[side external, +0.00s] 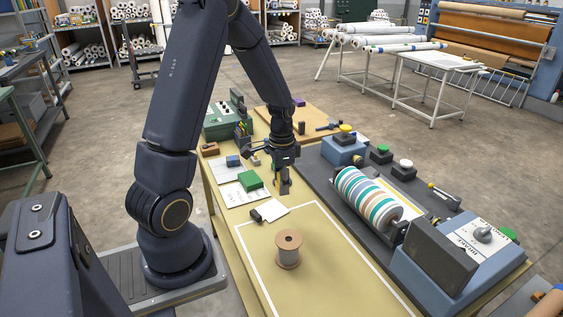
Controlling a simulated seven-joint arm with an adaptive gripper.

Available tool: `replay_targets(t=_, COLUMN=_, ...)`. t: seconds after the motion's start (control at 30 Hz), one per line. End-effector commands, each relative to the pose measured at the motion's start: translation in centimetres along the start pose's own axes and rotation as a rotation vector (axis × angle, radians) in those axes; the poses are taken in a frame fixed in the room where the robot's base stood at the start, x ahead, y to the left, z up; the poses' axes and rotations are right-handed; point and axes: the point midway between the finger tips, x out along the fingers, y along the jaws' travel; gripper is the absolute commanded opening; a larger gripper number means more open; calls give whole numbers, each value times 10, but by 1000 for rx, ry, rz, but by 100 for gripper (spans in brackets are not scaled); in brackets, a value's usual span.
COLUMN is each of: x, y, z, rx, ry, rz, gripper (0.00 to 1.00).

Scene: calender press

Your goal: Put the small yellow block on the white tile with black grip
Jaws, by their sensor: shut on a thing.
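The white tile (275,208) lies on the tan table, with its black grip (256,215) at its left end. My gripper (283,188) points down just above and behind the tile, apart from it. It is shut on a small yellow block (278,190), which shows only as a bit of yellow between the fingers. The fingers hide most of the block.
A green block (250,180) lies on a white sheet (236,195) left of my gripper. A wooden spool (288,249) stands in front of the tile. The blue calender press with its striped roller (366,198) fills the right. The table's front area around the spool is clear.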

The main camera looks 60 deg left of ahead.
Motion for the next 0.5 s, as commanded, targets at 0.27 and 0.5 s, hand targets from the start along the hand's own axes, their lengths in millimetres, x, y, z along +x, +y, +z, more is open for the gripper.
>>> replay_targets(t=0.27, x=33, y=-39, z=31, rx=-141, ry=-3, rz=3, gripper=21)
replay_targets(t=0.5, x=66, y=-40, z=31, rx=-145, ry=-1, rz=2, gripper=21)
